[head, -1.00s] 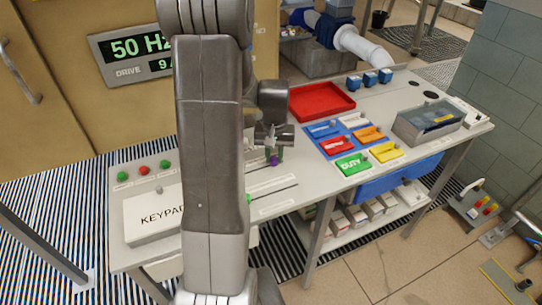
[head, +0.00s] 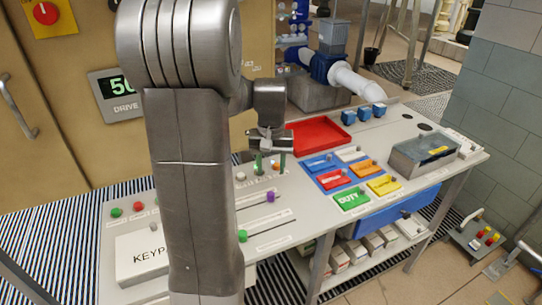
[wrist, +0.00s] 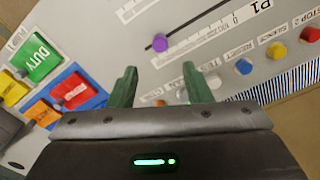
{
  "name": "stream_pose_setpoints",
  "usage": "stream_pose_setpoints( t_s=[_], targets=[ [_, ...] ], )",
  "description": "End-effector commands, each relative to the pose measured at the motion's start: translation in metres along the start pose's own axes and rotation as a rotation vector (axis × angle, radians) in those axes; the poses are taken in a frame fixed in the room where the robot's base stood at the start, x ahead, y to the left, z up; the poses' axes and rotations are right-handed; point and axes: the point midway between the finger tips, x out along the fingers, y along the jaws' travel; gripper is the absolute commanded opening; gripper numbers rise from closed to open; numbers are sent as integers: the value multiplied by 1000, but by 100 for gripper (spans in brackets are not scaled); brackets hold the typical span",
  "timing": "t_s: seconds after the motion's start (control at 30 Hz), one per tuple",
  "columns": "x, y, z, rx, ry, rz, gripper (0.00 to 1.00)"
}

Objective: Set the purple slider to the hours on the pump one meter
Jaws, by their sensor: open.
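The purple slider knob (head: 270,196) stands on the grey console, near the right end of its slot in the head view. In the wrist view the purple knob (wrist: 160,43) is near the lower-left end of a slot with a printed scale and the label P1. My gripper (head: 270,163) is open and empty above the console, beyond the knob in the head view. Its green fingers (wrist: 158,85) are spread, with the knob clear of them. No meter marked as pump one with hours can be made out; a partly hidden DRIVE display (head: 115,95) shows on the back panel.
A green slider knob (head: 242,236) sits on a nearer slot. Coloured trays, including a green DUTY one (head: 352,199), lie to the right, with a red tray (head: 320,136) behind. A white keypad box (head: 140,255) is at left. Coloured buttons (wrist: 277,50) show in the wrist view.

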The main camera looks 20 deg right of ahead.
Motion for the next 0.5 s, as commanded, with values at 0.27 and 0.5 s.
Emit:
stream_pose_setpoints(
  t_s=[0.27,0.5],
  targets=[
    [-37,0,0,0,2,0,45],
    [-42,0,0,0,0,0,45]
  ],
)
